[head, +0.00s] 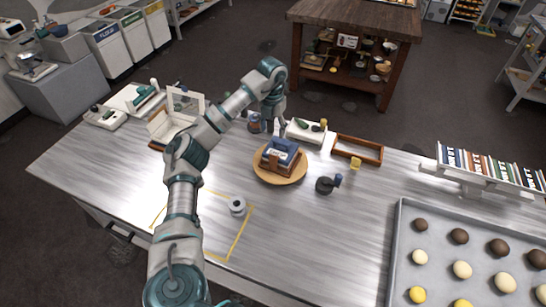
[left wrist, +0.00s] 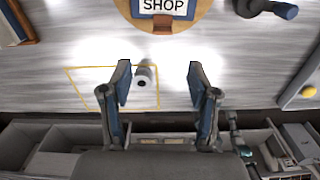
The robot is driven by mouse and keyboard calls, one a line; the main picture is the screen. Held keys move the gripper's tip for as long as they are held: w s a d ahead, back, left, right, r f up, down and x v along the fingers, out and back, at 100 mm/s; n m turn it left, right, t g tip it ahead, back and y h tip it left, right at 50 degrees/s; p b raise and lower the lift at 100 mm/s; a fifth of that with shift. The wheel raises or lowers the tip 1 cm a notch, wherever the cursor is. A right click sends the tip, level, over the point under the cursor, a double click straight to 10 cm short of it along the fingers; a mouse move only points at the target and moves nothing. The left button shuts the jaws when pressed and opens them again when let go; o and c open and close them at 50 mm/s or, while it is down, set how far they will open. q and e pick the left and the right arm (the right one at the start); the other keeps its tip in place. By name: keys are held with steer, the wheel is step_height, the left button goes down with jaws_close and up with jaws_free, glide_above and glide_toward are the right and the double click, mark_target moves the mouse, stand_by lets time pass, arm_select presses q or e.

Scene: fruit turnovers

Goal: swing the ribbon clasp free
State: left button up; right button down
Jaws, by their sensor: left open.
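A blue box or book stack with a white label (head: 278,153) sits on a round wooden board (head: 293,179) in the middle of the table. A brown strap, seemingly the ribbon clasp (head: 273,163), hangs down its front; in the left wrist view a brown tab (left wrist: 162,25) shows below the label reading "SHOP" (left wrist: 163,6). My left gripper (head: 274,126) is behind the stack in the head view, partly hidden by its own wrist. In the left wrist view its blue fingers (left wrist: 158,77) are wide apart with nothing held. My right gripper is not in view.
A dark round object with a blue knob (head: 326,185) is right of the board. A wooden tray (head: 358,149) lies behind, and a baking tray (head: 395,250) fills the front right.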

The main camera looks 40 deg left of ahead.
mark_target(273, 156)
arm_select(q)
step_height(273, 156, down, 14)
steer(key=shift+w+r, duration=0.1)
steer(key=shift+d, duration=0.1)
steer(key=shift+d, duration=0.1)
steer(key=c, duration=0.3)
jaws_close()
